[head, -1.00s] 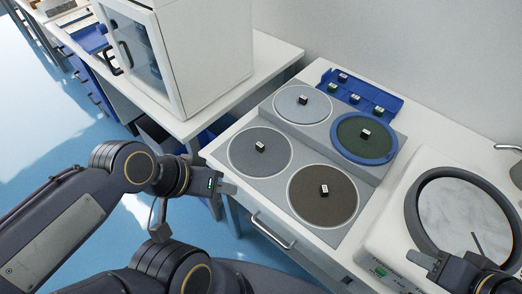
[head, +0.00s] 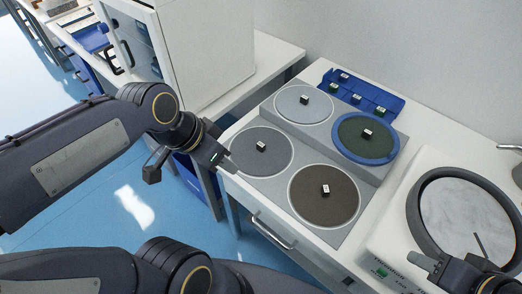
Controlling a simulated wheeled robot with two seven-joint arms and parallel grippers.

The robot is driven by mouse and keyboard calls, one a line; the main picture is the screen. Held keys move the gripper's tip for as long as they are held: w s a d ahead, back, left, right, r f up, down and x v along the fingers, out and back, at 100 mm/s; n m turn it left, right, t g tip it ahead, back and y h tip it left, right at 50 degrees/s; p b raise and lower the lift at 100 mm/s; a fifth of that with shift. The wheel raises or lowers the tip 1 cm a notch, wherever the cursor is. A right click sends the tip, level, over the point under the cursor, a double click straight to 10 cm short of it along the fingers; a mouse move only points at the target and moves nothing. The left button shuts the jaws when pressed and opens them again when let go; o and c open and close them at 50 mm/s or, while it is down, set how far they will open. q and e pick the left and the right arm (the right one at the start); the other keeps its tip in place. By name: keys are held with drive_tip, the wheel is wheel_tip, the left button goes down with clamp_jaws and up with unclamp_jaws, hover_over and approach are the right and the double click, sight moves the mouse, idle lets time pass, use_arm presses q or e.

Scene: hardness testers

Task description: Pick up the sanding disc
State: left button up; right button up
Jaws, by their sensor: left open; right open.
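Several round sanding discs lie on a stepped grey holder: a light grey disc (head: 304,101) at the back left, a dark green disc (head: 352,141) in a blue ring at the back right, a dark grey disc (head: 270,160) at the front left and a brown disc (head: 322,205) at the front right. Each has a small labelled block on it. My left gripper (head: 228,166) is open and empty, at the left edge of the holder beside the dark grey disc. My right gripper (head: 484,268) is open at the lower right, by the round machine; its fingertips are partly cut off.
A white machine with a round grey-rimmed bowl (head: 412,215) stands at the right. A blue rack (head: 388,99) with small blocks lies behind the discs. A white glass-fronted cabinet (head: 205,45) stands at the back left. A drawer handle (head: 272,232) juts from the bench front.

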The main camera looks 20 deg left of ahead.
use_arm(q)
drive_tip(key=w+f+m+g+y, duration=0.1)
drive_tip(key=w+f+m+g, duration=0.15)
drive_tip(key=w+m, duration=0.8)
use_arm(e)
drive_tip(key=shift+f+b, duration=0.45)
drive_tip(key=shift+f, duration=0.15)
use_arm(q)
drive_tip(key=m+g+y, duration=0.1)
drive_tip(key=m+y, duration=0.1)
drive_tip(key=m, duration=0.4)
hover_over(262, 145)
drive_tip(key=f, duration=0.5)
drive_tip(key=shift+a+f+b, duration=0.3)
drive_tip(key=shift+a, duration=0.05)
use_arm(e)
drive_tip(key=shift+w+f, duration=0.1)
drive_tip(key=shift+f, duration=0.2)
use_arm(q)
drive_tip(key=shift+w+d+f+m+g, duration=0.1)
drive_tip(key=shift+w+f+m+g, duration=0.15)
drive_tip(key=shift+w+m, duration=0.1)
drive_tip(key=f, duration=0.7)
drive_tip(key=shift+s+d+f, duration=0.2)
drive_tip(key=shift+s+f, duration=0.1)
drive_tip(key=shift+f, duration=0.1)
clamp_jaws()
